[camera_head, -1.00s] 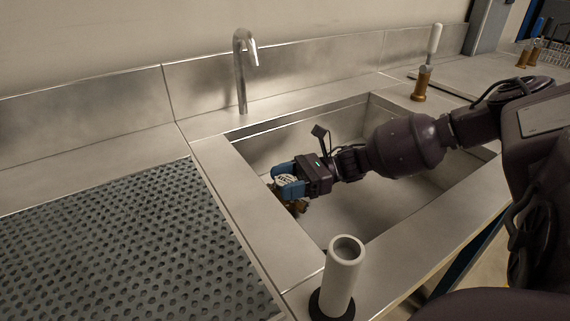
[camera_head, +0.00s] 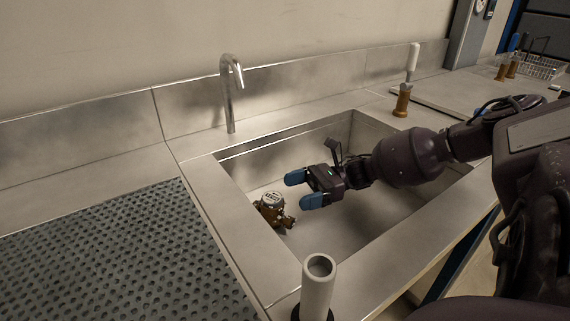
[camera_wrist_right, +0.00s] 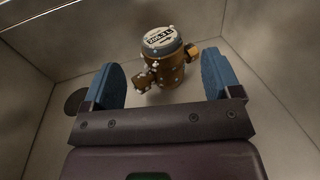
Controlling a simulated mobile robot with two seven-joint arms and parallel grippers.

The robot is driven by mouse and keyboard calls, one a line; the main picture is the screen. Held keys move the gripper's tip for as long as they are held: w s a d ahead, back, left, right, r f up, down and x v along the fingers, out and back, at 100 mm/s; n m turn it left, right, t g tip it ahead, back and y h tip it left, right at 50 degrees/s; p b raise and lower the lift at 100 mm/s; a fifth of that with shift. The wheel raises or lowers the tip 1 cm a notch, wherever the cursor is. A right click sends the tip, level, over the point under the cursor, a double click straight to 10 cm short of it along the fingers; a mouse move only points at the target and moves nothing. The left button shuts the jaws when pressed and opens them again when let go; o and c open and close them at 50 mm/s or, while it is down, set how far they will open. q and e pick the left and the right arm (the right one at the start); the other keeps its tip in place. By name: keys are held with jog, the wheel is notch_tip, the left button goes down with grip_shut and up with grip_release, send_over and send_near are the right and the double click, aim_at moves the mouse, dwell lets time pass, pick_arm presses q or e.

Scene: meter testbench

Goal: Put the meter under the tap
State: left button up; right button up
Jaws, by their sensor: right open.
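The meter (camera_head: 271,207) is a brass body with a white-faced round top. It stands upright in the left part of the sink basin, apart from my gripper. In the right wrist view the meter (camera_wrist_right: 163,58) is beyond the fingertips, with drops on its surface. My right gripper (camera_head: 300,189) is open and empty, to the right of the meter and above the basin floor; its blue fingers also show in the right wrist view (camera_wrist_right: 163,80). The tap (camera_head: 231,92) is a curved metal spout behind the basin, up and left of the meter. My left gripper is not in view.
The steel sink (camera_head: 345,232) has walls around the basin. A dark perforated mat (camera_head: 110,260) lies left of it. A grey-white tube (camera_head: 318,285) stands at the front rim. A brass piece with a white handle (camera_head: 403,95) stands behind right. A dark drain (camera_wrist_right: 75,101) shows in the basin floor.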

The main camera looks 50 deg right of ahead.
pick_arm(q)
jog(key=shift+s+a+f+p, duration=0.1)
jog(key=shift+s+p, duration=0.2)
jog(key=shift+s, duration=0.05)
pick_arm(e)
jog(key=shift+v, duration=2.55)
